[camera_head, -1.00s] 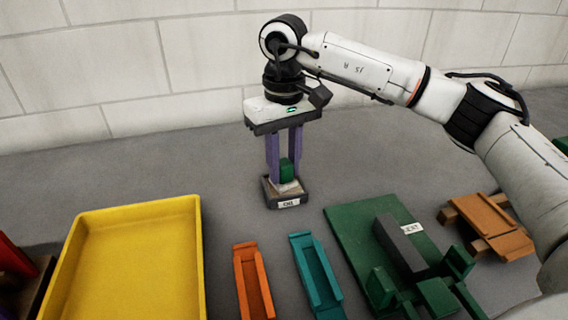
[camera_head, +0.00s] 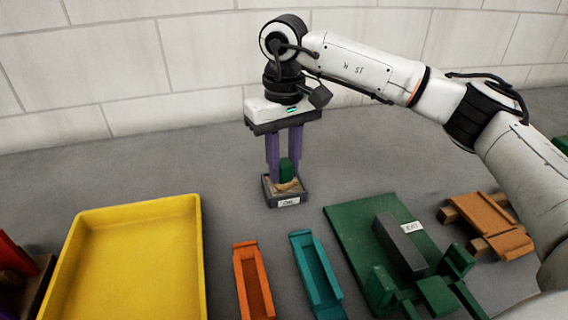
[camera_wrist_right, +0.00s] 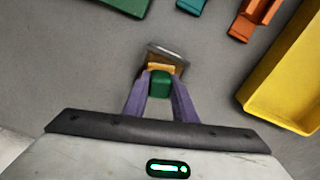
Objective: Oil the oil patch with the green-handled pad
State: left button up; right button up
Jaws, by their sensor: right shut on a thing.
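My right gripper (camera_head: 286,172) points down and is shut on the green handle (camera_head: 287,169) of the pad. The handle also shows between the purple fingers in the right wrist view (camera_wrist_right: 160,84). The pad's tan lower part (camera_wrist_right: 160,67) is down in or just above a small dark grey tray (camera_head: 283,202) with a white label; I cannot tell whether it touches the bottom. The label is too blurred to read surely. I cannot make out a distinct oil patch. My left gripper is not in view.
A yellow tray (camera_head: 203,250) stands at the left. An orange channel (camera_head: 240,275) and a teal channel (camera_head: 304,262) lie in front. A green board (camera_head: 350,225) carries a grey bar (camera_head: 399,246) and green blocks. A brown wooden piece (camera_head: 487,222) lies right. Bare grey surface surrounds the small tray.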

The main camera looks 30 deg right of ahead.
aim_at(284, 162)
jog(key=shift+r+p, duration=2.75)
jog(key=shift+r, duration=0.75)
jog(key=shift+f, duration=0.1)
